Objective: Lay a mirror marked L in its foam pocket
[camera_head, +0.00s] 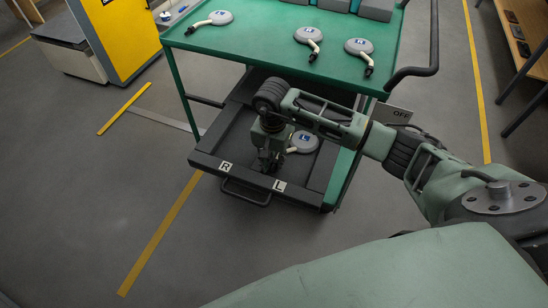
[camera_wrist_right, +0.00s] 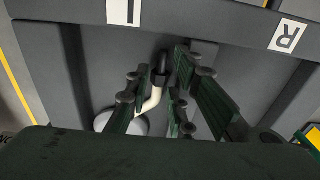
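A round grey mirror marked L (camera_head: 304,141) lies in the dark drawer tray (camera_head: 323,168), on the side labelled L. In the right wrist view, its pale stem (camera_wrist_right: 153,101) with a black end points towards the labelled edge, and its disc (camera_wrist_right: 128,124) is partly hidden behind my gripper. My right gripper (camera_head: 268,165) is low over the tray beside the disc. In the wrist view, the fingers of my right gripper (camera_wrist_right: 162,66) stand apart on either side of the stem, with gaps visible. The pocket outline under the mirror is hard to make out. My left gripper is out of view.
The green cart top (camera_head: 270,38) above the drawer carries another mirror marked L (camera_head: 221,17) and two more mirrors, (camera_head: 308,34) and (camera_head: 358,46), plus grey blocks (camera_head: 376,9) at the back. A black handle (camera_head: 432,50) rises at right. The R side (camera_wrist_right: 225,65) looks empty.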

